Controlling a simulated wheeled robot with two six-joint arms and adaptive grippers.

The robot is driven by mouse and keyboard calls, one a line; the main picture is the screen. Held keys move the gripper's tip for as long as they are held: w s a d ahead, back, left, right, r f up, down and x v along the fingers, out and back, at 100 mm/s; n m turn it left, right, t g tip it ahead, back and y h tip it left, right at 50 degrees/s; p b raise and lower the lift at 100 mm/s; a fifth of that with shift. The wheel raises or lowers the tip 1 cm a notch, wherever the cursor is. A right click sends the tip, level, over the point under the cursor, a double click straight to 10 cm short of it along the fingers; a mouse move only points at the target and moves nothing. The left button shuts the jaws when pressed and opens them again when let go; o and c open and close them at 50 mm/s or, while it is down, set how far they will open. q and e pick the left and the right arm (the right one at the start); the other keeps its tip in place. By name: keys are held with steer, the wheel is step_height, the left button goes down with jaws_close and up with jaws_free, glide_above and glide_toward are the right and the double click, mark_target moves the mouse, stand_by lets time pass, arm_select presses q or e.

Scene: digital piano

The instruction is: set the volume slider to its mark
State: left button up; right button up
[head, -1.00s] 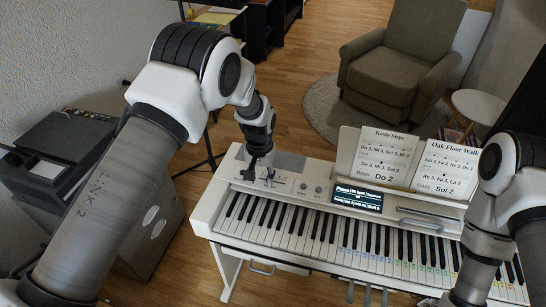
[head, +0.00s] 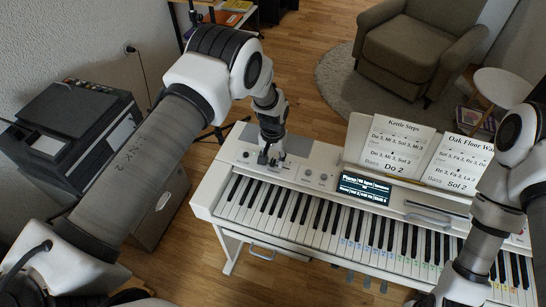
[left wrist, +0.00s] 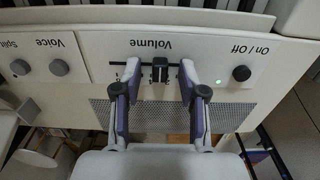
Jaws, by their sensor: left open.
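The volume slider (left wrist: 159,70) is a dark cap in a short slot on the piano's white control panel, with the word Volume printed beside it in the left wrist view. Thin dark tick lines show beside the slot; which one is the mark I cannot tell. My left gripper (left wrist: 158,78) is open, with one finger on each side of the slider and gaps between fingers and cap. In the head view my left gripper (head: 264,160) is down at the panel and hides the slider. My right arm is at the right; its gripper fingers are not visible.
The On / Off knob (left wrist: 241,73) with a green light and the Voice knob (left wrist: 59,67) flank the slider. A speaker grille (left wrist: 235,115) lies on the gripper's side. The keys (head: 330,220), display (head: 364,189) and song sheets (head: 395,146) are to the right.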

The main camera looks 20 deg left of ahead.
arm_select(q)
steer(key=shift+s+r, duration=0.1)
steer(key=shift+s, duration=0.05)
steer(key=shift+c, duration=1.3)
jaws_close()
steer(key=shift+a+b, duration=0.55)
steer(key=shift+a, duration=1.05)
